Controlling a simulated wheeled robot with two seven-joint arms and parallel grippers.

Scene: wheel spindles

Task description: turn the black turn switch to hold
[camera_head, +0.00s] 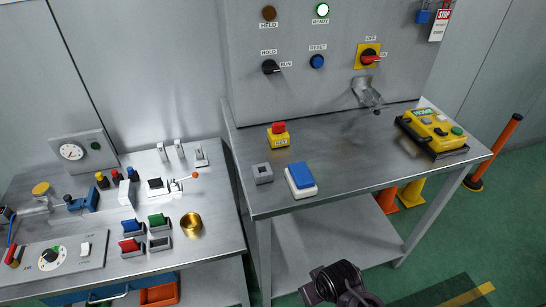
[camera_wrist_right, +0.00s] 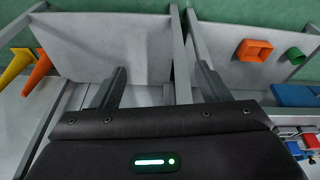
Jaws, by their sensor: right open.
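The black turn switch (camera_head: 270,67) is on the upright grey panel, at upper centre-left in the head view. A HOLD label is above it and a RUN label to its right; its handle appears to point right, toward RUN. Part of my dark right arm (camera_head: 340,284) shows at the bottom of the head view, well below and apart from the switch. In the right wrist view my right gripper (camera_wrist_right: 160,85) is open, its two fingers apart with nothing between them. My left gripper is not in view.
The panel also carries a blue reset button (camera_head: 317,61), a red-handled switch (camera_head: 369,57) and a metal spout (camera_head: 367,93). Another crowded bench stands left.

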